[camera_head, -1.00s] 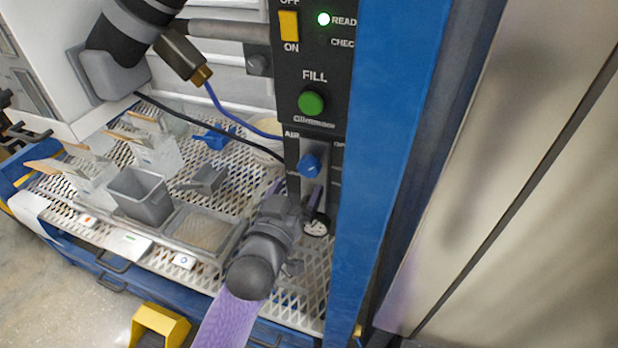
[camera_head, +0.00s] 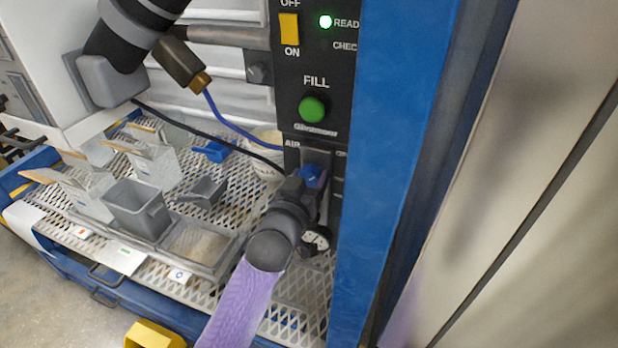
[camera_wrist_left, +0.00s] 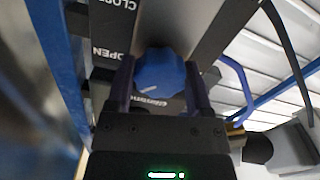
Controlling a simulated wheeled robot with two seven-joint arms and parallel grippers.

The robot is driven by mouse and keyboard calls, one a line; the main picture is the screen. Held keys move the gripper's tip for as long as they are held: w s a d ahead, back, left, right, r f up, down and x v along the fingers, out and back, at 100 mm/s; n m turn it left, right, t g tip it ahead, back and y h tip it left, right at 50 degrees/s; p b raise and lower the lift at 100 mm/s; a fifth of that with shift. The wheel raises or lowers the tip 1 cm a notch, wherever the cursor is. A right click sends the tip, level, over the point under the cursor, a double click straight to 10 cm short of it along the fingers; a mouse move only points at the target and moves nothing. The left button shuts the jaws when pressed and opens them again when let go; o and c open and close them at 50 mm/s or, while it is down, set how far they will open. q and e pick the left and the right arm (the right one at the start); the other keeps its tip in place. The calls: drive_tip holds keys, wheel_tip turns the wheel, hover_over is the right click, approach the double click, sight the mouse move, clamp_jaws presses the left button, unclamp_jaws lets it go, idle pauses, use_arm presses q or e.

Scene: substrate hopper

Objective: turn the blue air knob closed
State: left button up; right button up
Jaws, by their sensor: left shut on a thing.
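The blue air knob (camera_head: 311,175) sits on the black control panel (camera_head: 290,70), below the green FILL button. My left gripper (camera_head: 306,184) is at the knob and partly covers it in the head view. In the left wrist view, the knob (camera_wrist_left: 160,74) is between the two dark fingers of my left gripper (camera_wrist_left: 160,88), which are shut on its sides. A white pointer line shows on the knob's face. The words OPEN and CLOSED, partly cut off, stand on the plate beside it. My right gripper is not in view.
A green FILL button (camera_head: 312,109) and a yellow ON/OFF switch (camera_head: 289,28) are above the knob. A round gauge (camera_head: 317,241) is below it. A blue post (camera_head: 385,150) stands close to the right. Grey bins (camera_head: 138,208) stand on the mesh shelf at left.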

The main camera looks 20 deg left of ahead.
use_arm(q)
drive_tip(key=shift+c, duration=1.2)
